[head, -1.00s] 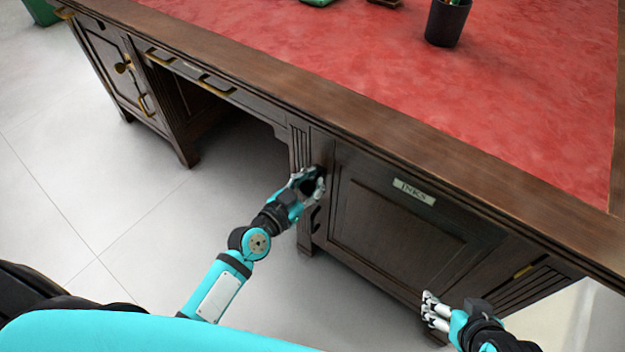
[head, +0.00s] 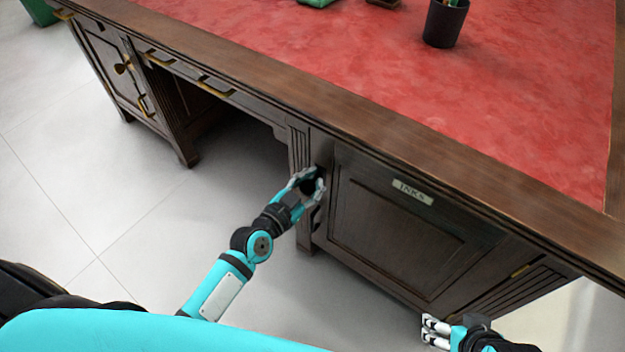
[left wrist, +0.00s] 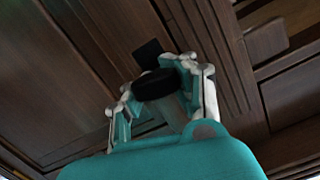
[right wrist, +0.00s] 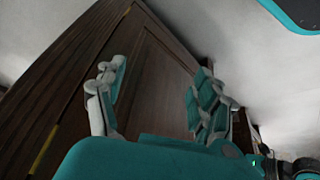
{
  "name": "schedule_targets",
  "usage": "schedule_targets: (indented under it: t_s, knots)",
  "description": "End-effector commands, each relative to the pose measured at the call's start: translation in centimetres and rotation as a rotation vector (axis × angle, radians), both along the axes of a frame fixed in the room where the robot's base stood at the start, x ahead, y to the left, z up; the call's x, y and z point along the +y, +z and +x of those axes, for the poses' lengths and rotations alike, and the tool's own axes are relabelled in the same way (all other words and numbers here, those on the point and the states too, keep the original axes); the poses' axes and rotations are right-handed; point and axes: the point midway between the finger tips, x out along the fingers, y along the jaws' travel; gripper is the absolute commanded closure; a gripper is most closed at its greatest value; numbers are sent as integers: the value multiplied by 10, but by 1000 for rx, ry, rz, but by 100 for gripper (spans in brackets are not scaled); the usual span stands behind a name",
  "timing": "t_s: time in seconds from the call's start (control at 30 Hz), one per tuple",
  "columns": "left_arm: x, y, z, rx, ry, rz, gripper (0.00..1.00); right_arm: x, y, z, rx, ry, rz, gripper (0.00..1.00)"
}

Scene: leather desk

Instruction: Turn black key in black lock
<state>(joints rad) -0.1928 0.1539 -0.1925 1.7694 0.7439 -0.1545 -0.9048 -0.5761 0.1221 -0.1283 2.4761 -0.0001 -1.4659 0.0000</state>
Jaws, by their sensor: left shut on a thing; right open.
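The black key (left wrist: 156,85) shows in the left wrist view as a dark rounded bow between the fingers of my left gripper (left wrist: 165,92). Behind it the black lock (left wrist: 148,53) shows as a dark square plate on the wooden door edge. My left gripper is shut on the key at the lock. In the head view my left gripper (head: 310,184) is at the left edge of the INKS door, and the key there is mostly hidden by the fingers. How deep the key sits is hidden. My right gripper (head: 430,330) is open and empty, low in front of the desk's right part.
The cabinet door (head: 400,235) with an INKS label (head: 412,191) is closed. The desk top (head: 400,80) is red leather with a wooden rim. A black pen cup (head: 445,22) stands on it. A dark knee space opens left of the left gripper.

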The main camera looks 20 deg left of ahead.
Motion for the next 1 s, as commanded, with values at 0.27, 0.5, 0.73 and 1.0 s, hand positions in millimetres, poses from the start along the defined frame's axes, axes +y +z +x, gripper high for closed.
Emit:
schedule_targets:
  t_s: [0.27, 0.5, 0.73, 1.0]
  knots:
    - [2, 1, 1, -3, 3, 3, 100, 0, 0, 0, 0, -1, 0, 30]
    - [2, 1, 1, -12, 4, 27, 100, -1, 1, -4, 26, -5, -2, 30]
    - [1, 1, 1, -22, 3, 56, 100, -3, 0, -11, 63, -9, -9, 30]
    - [1, 2, 2, -37, 3, 98, 100, -6, 0, -22, 113, -13, -19, 30]
